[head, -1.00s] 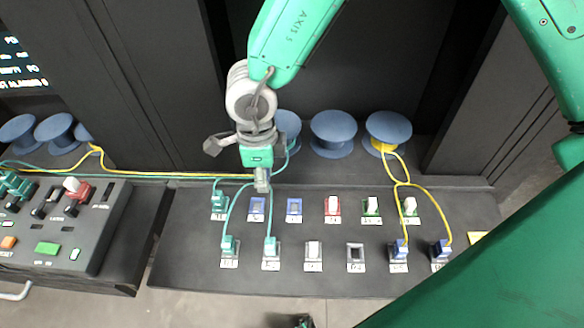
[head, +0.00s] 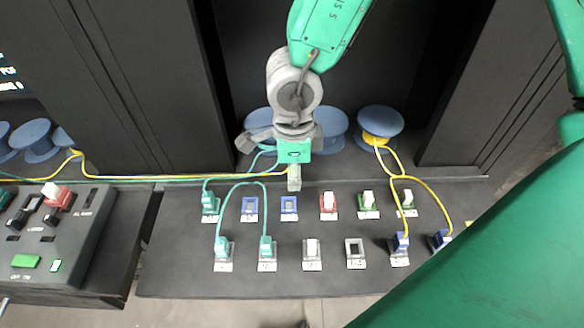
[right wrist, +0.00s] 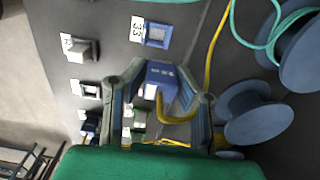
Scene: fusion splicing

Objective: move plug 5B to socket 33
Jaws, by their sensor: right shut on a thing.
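My right gripper (head: 294,178) hangs over the back row of the sloped socket panel, below a grey wrist. In the right wrist view the gripper (right wrist: 158,95) is shut on a blue plug (right wrist: 162,76) with a yellow cable bending out of it; the plug's mark is too small to read. Socket 33 (right wrist: 156,34), an empty blue-framed socket with a white "33" label, lies apart from the plug, further up that view. In the head view it appears to be the blue socket (head: 289,207) just below the gripper. My left gripper is not in view.
Another empty blue socket (head: 250,208) is to its left, a red one (head: 328,204) to its right. Teal plugs (head: 222,247) with looped cable fill nearby sockets. Blue spools (head: 380,121) stand behind the panel. A yellow cable (head: 180,178) runs along the back edge.

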